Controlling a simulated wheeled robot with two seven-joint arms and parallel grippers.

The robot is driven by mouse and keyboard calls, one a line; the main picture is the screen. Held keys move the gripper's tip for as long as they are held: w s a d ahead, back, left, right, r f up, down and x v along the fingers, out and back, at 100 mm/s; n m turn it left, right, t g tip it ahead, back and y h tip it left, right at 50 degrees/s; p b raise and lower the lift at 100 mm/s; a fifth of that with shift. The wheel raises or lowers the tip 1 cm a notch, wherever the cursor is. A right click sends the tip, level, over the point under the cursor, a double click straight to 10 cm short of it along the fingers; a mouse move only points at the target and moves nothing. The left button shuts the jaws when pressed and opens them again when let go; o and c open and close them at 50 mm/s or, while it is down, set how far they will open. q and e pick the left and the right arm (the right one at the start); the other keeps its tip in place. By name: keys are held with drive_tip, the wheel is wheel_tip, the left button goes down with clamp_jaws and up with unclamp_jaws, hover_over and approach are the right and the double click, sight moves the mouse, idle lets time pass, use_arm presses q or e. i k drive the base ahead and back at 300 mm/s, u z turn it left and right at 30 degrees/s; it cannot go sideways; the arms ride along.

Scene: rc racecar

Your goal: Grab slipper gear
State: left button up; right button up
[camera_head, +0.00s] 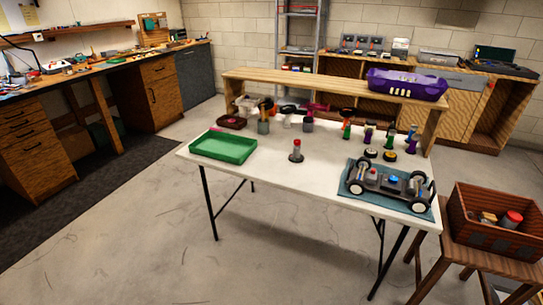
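A dark RC car chassis (385,182) with white-rimmed wheels sits on a blue mat (352,186) at the right of the white table (300,178). Small round parts lie behind it: a light-topped one (371,152) and a dark one (389,156). I cannot tell whether either is the slipper gear; no gear teeth can be made out at this size. A small red-and-grey upright item (296,150) on a dark base stands near the table's middle. Neither of my grippers is in view.
An empty-looking green tray (223,147) lies at the table's left. Several coloured-handled tools stand at the back, below a wooden shelf (320,83) bearing a purple bin (407,84). A brown crate (495,221) sits on a stool at right. The table's front middle is clear.

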sight(296, 157)
drive_tip(key=u, duration=0.45)
drive_tip(key=i, duration=0.85)
drive_tip(key=z, duration=1.95)
